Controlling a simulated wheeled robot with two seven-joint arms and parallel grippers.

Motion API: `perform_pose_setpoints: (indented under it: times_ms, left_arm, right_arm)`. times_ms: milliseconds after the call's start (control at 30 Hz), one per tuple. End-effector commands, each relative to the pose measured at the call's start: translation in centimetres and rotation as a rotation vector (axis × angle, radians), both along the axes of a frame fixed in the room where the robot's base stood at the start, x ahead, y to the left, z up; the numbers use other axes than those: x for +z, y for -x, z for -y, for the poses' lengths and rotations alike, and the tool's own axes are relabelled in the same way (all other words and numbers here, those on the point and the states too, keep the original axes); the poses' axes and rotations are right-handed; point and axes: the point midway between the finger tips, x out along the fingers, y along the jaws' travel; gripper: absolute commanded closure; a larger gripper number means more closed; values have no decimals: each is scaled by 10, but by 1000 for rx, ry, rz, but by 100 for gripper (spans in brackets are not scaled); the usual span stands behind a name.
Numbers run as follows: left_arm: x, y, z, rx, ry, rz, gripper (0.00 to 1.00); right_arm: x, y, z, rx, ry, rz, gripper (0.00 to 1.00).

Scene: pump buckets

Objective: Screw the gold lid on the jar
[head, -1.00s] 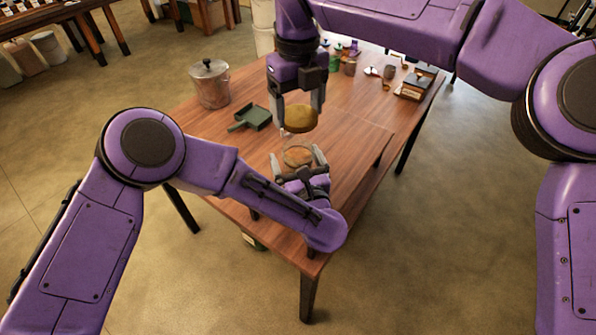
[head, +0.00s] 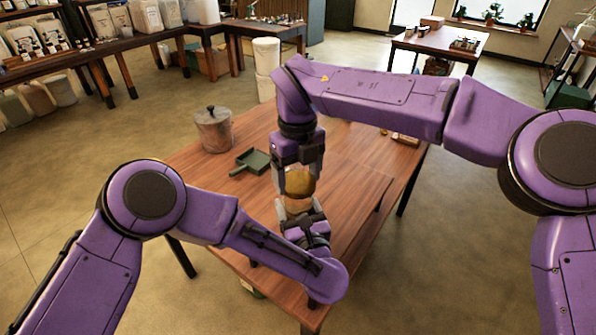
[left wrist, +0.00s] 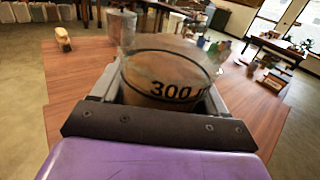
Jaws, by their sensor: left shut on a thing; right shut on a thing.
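The gold lid (head: 300,183) is held by my right gripper (head: 300,186), its fingers on either side of it. The jar (head: 298,205) is upright directly under the lid, over the wooden table. My left gripper (head: 303,212) is shut on the jar from the near side. In the left wrist view the jar (left wrist: 160,82) fills the space between the fingers. It has clear glass above, brownish contents and a black "300" mark. I cannot make out the lid there. In the head view the lid looks just above or touching the jar's rim; I cannot tell which.
A metal canister with a black-knobbed lid (head: 213,130) and a dark green dustpan-like scoop (head: 250,162) stand left of the grippers on the wooden table (head: 215,185). Small items at the back are mostly hidden behind my right arm.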

Motion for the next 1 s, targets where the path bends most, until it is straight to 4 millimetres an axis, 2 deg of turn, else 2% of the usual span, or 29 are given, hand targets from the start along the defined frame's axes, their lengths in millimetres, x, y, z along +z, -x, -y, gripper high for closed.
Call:
perform_pose_setpoints:
  times_ms: [467,800,1000]
  left_arm:
    - [0,0,0,0,0,0,81]
    - [0,0,0,0,0,0,81]
    - [0,0,0,0,0,-1,81]
  right_arm:
    - [-1,0,0,0,0,1,51]
    - [-18,0,0,0,1,1,51]
    - [-18,0,0,0,0,1,51]
